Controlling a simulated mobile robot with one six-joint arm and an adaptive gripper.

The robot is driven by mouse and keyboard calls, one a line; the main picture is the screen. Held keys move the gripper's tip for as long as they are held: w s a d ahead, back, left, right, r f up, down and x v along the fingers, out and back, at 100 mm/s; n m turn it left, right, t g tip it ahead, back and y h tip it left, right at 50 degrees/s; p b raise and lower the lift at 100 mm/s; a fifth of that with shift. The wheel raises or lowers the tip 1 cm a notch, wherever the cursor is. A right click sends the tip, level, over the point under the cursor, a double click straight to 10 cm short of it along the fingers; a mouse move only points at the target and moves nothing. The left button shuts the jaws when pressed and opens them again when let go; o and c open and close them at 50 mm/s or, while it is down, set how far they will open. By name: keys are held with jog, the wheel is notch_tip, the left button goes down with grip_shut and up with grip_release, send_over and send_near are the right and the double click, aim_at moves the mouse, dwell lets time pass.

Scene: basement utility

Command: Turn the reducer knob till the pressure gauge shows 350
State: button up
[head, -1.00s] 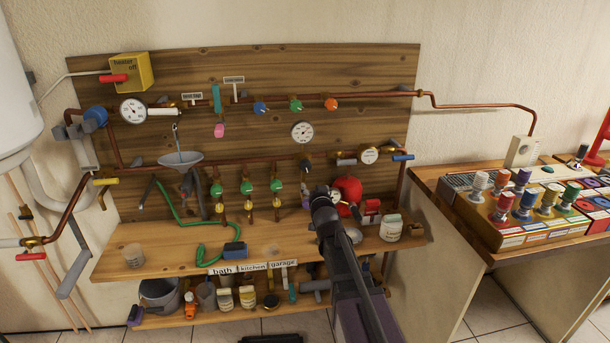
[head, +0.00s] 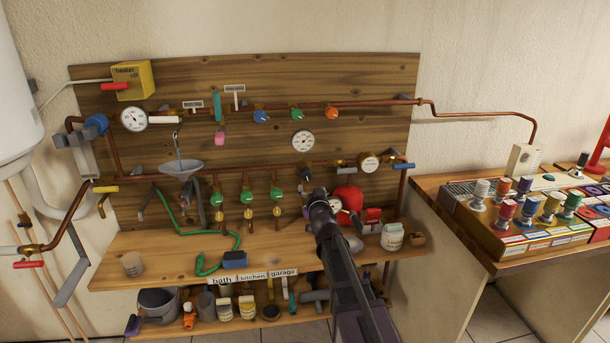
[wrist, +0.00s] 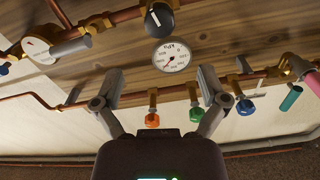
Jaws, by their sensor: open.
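The black reducer knob (head: 306,174) sits on the lower copper pipe of the wooden board. In the wrist view this knob (wrist: 159,18) is at the top edge, with a white pointer line. The round white pressure gauge (head: 303,140) is on the board above it. In the wrist view the gauge (wrist: 171,56) is marked kPa, but its reading is too small to tell. My gripper (head: 319,197) is in front of the board, just below the knob in the head view. In the wrist view my gripper (wrist: 158,86) has its fingers spread wide, with nothing between them and the knob beyond them.
Blue, green and orange knobs (head: 331,113) line the upper pipe. Green valves (head: 277,195) hang left of the reducer knob. A red round vessel (head: 347,197) is close right of my gripper.

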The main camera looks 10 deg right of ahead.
aim_at(306, 175)
jog(key=w, duration=1.1)
jog(key=shift+w, duration=0.25)
jog(key=c, duration=1.1)
jog(key=shift+a, duration=0.15)
jog(key=shift+c, duration=0.2)
